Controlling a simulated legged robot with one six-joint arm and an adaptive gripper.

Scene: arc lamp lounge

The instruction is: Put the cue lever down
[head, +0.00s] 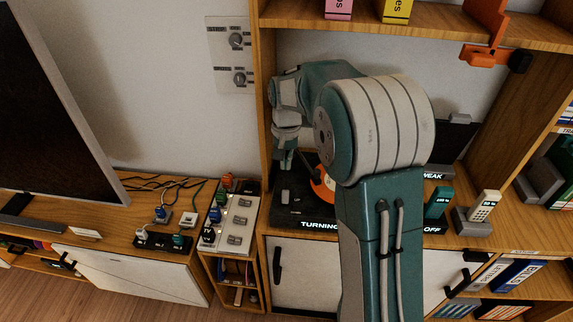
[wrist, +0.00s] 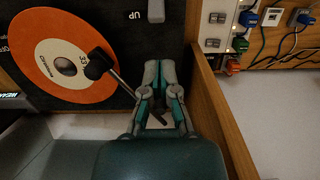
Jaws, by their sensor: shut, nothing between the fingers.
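The turntable (head: 300,212) stands in the shelf bay, partly hidden behind my arm. Its orange record (wrist: 62,88) with a pale centre label shows in the wrist view. A small grey tab (wrist: 156,11), which looks like the cue lever, sits beside the lettering UP on the black deck; a small grey piece (head: 284,196) also shows on the deck in the head view. The tonearm (wrist: 120,80) runs from its black head over the record toward my gripper. My gripper (wrist: 161,122) is shut and empty over the deck's edge, apart from the grey tab.
A wooden shelf side (wrist: 215,115) stands close beside my gripper. Beyond it is a panel with switches and coloured plugs (head: 236,215). A shelf board (head: 310,22) runs above my arm. A cordless phone (head: 484,207) stands on the right.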

